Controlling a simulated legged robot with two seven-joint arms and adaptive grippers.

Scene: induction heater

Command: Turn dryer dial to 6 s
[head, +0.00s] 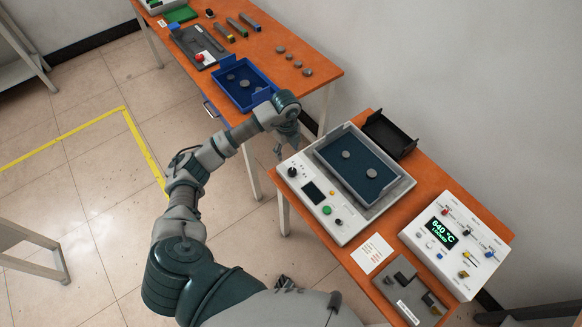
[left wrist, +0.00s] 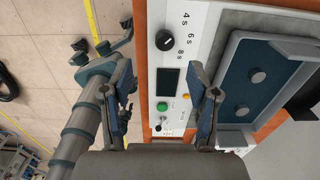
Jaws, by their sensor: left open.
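The dryer (head: 322,200) is a white and grey unit with a dark tray on the orange table. Its black dial (head: 292,171) is on the front panel's far left corner. In the left wrist view the dial (left wrist: 166,40) is unobstructed, beside the labels 4 s, 6 s and 8 s; its exact setting is too small to read. My left gripper (head: 284,143) hovers near the dial, not holding it. In the left wrist view its two fingers (left wrist: 163,103) are spread and empty over the panel. Part of my right arm (left wrist: 85,110) shows there; its jaw state is unclear.
The panel also has a dark display (left wrist: 168,82), a green button (left wrist: 168,103) and an orange button (left wrist: 186,97). A white heater box (head: 455,245) reading 640 °C stands right. A black bin (head: 390,135) is behind the dryer. A blue tray (head: 245,85) sits on the far table.

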